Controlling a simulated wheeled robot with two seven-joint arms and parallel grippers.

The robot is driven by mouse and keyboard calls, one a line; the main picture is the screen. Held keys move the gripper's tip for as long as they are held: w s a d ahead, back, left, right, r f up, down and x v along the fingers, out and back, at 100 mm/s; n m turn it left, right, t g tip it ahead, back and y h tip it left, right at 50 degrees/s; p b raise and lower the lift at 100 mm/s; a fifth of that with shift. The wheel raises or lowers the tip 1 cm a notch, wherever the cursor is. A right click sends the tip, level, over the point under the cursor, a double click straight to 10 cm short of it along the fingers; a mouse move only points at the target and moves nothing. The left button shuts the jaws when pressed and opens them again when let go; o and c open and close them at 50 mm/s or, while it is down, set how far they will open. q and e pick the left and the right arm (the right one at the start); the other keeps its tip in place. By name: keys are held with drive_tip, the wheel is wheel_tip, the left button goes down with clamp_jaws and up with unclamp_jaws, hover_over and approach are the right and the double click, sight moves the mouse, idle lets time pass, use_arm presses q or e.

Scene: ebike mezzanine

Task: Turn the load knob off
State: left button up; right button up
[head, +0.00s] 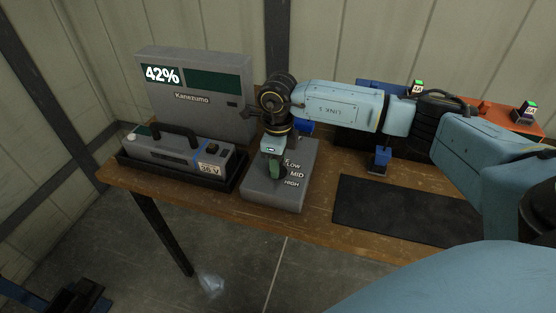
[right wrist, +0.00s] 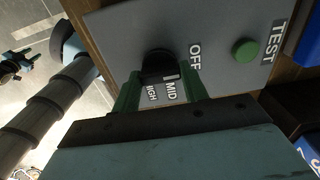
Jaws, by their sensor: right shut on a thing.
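The grey load box (head: 262,198) stands on the wooden bench, with LOW, MID and HIGH labels showing in the head view. In the right wrist view its sloped panel (right wrist: 120,30) shows OFF, MID and HIGH, and a green button (right wrist: 245,50) marked TEST. The black load knob (right wrist: 158,64) has a white mark on the side toward MID. My right gripper (head: 272,174) reaches down to the box. Its green fingers (right wrist: 158,88) are shut on the knob, one on each side. The LOW label is hidden in the wrist view. My left gripper (head: 78,297) is low at the left, its jaws unclear.
A grey Kanezumo unit (head: 215,110) displaying 42% stands behind a 36 V battery (head: 165,150) in a black tray (head: 225,184), left of the box. A dark mat (head: 400,210) lies to the right. Blue and orange items with green-lit displays stand at the back right.

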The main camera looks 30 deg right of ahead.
drive_tip(key=o, duration=1)
drive_tip(key=shift+r, duration=0.15)
wheel_tip(320, 180, up, 13)
drive_tip(key=shift+r, duration=0.15)
drive_tip(key=shift+a, duration=0.1)
